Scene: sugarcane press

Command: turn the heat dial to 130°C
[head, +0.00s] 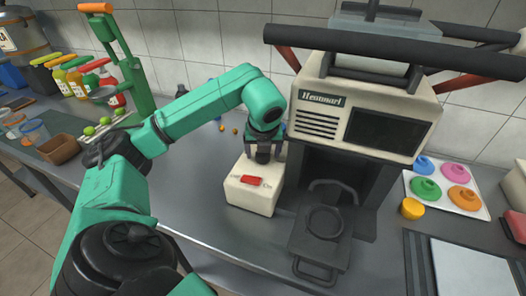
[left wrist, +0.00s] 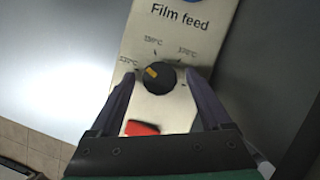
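The heat dial (left wrist: 159,78) is a round black knob with an orange mark, on the cream "Film feed" panel (left wrist: 190,20). Its mark points to the upper left. Small temperature labels stand to the left, above and right of it; they are too blurred to read surely. My left gripper (head: 264,152) is over the cream control box (head: 250,200) beside the press. In the left wrist view its two fingers stand open on either side of the dial, with small gaps visible. The gripper hides the dial in the head view. My right gripper is not in view.
A red switch (head: 250,180) is on the box in front of the dial. The cream "Heunnarl" press (head: 345,118) stands close on the right, with a dark plate (head: 320,230) below. A tray of colored lids (head: 480,205) is farther right. Free counter lies left of the box.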

